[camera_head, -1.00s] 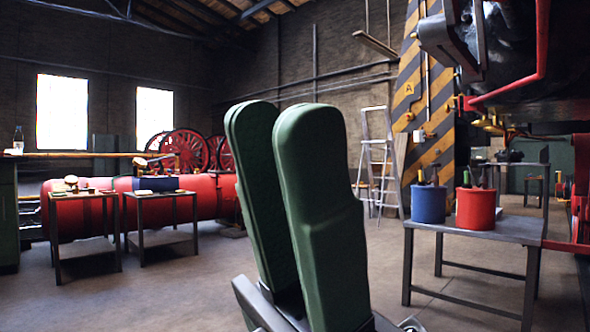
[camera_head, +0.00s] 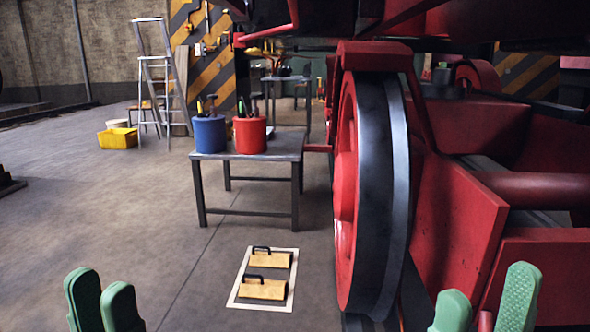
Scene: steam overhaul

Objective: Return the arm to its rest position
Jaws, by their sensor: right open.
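My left gripper (camera_head: 101,281) is at the lower left edge of the head view, with its two green fingers pointing up. The fingers overlap in the picture, so I cannot tell whether they are apart; no held thing shows. My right gripper (camera_head: 487,281) is at the lower right in front of the red locomotive frame. Its green fingers stand clearly apart with nothing between them. Both arms behind the fingers are out of view.
A large red wheel (camera_head: 346,190) stands close at centre right. Two handled wooden blocks (camera_head: 270,259) (camera_head: 263,289) lie on a white-bordered floor mat (camera_head: 245,281). A table (camera_head: 229,156) holds a blue bucket (camera_head: 209,135) and a red bucket (camera_head: 250,136). The floor at left is mostly clear.

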